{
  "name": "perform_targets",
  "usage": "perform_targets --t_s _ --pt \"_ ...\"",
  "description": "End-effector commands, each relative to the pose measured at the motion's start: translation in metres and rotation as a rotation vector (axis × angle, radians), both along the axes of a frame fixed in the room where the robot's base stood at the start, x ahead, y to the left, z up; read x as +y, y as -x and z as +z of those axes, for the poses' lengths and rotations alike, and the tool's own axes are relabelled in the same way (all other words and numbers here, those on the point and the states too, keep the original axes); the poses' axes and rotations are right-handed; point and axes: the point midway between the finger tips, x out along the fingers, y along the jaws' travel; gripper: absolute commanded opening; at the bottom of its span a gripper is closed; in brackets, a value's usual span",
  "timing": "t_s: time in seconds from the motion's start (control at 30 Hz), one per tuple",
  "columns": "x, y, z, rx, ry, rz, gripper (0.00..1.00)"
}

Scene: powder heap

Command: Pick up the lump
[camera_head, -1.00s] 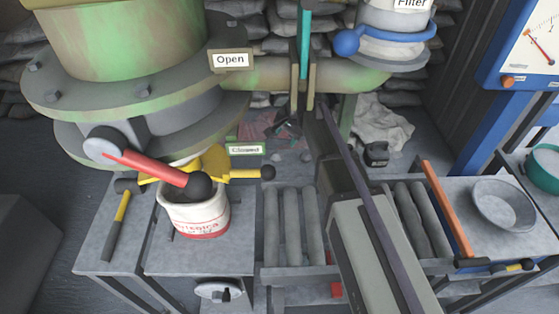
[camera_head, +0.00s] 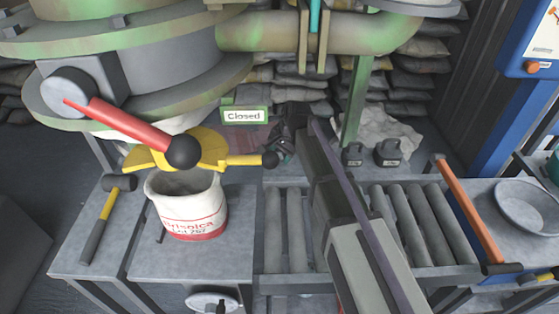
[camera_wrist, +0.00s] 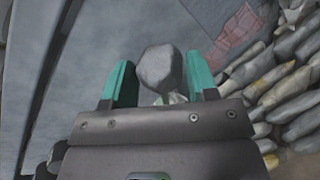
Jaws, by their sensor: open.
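The lump (camera_wrist: 160,69) is a grey, faceted, roughly rounded chunk in the wrist view. It shows between the teal fingers of my gripper (camera_wrist: 160,60). The fingers are open, with a visible gap on each side of the lump. I cannot tell how far the lump lies beyond the fingertips. In the head view my gripper (camera_head: 283,145) is low behind the roller bench, beyond my arm, and I cannot make out the lump there.
Roller bench (camera_head: 285,230) stands in front of the gripper. Stacked sacks (camera_head: 300,85) line the back. Two dark weights (camera_head: 388,152) and a pale crumpled sheet (camera_head: 390,125) lie right of the gripper.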

Motion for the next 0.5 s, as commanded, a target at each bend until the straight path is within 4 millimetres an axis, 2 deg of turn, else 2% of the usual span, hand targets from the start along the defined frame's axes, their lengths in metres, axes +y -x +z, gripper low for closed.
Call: perform_targets --t_s 0.03,0.33,0.5 --pt "0.0000 0.0000 0.0010 0.000 0.000 0.000 0.53" --pt "-0.0001 0.0001 0.0012 0.000 0.000 0.001 0.24" --pt "-0.0001 0.0000 0.0012 0.000 0.000 0.001 0.23"
